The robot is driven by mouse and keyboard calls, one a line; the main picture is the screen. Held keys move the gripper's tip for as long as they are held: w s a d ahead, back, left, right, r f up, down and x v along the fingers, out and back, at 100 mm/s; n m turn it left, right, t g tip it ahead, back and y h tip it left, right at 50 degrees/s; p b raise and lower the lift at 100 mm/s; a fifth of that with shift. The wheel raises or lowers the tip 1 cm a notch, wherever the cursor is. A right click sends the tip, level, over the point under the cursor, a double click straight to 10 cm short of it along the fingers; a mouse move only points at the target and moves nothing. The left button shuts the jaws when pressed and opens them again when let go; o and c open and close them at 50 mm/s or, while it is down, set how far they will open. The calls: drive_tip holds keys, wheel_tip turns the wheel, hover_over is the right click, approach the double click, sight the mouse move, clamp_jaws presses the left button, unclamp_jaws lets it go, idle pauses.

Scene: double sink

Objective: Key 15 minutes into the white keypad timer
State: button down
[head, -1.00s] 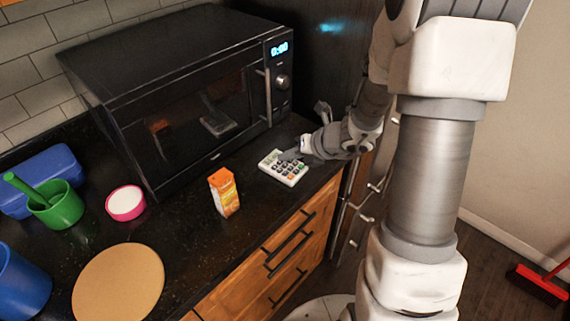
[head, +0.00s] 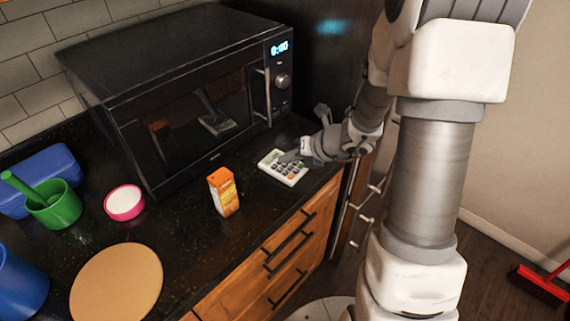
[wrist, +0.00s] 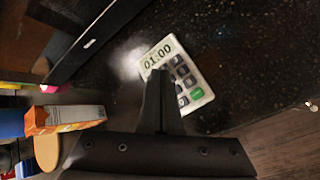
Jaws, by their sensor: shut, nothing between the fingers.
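The white keypad timer (head: 283,168) lies flat on the black counter in front of the microwave's right end. In the wrist view the timer (wrist: 197,92) shows 01:00 on its display, with dark keys and one green key below. My gripper (head: 290,157) is shut and empty, reaching in from the right with its fingertips over the timer's keypad. In the wrist view the shut fingers (wrist: 160,75) cover the left part of the keys, just below the display. I cannot tell whether the tips touch a key.
A black microwave (head: 185,90) stands behind the timer. An orange carton (head: 223,192) stands to its left. Further left are a pink-rimmed bowl (head: 125,202), a green cup (head: 55,205), a blue container (head: 40,180) and a round board (head: 116,284). Counter between carton and timer is clear.

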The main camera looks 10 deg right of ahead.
sight(288, 167)
drive_tip(key=shift+f+b, duration=0.3)
idle(0.4)
drive_tip(key=shift+r+p, duration=0.7)
drive_tip(key=shift+r, duration=0.05)
wheel_tip(288, 167, up, 5)
drive_tip(key=p, duration=0.5)
drive_tip(key=shift+r, duration=0.1)
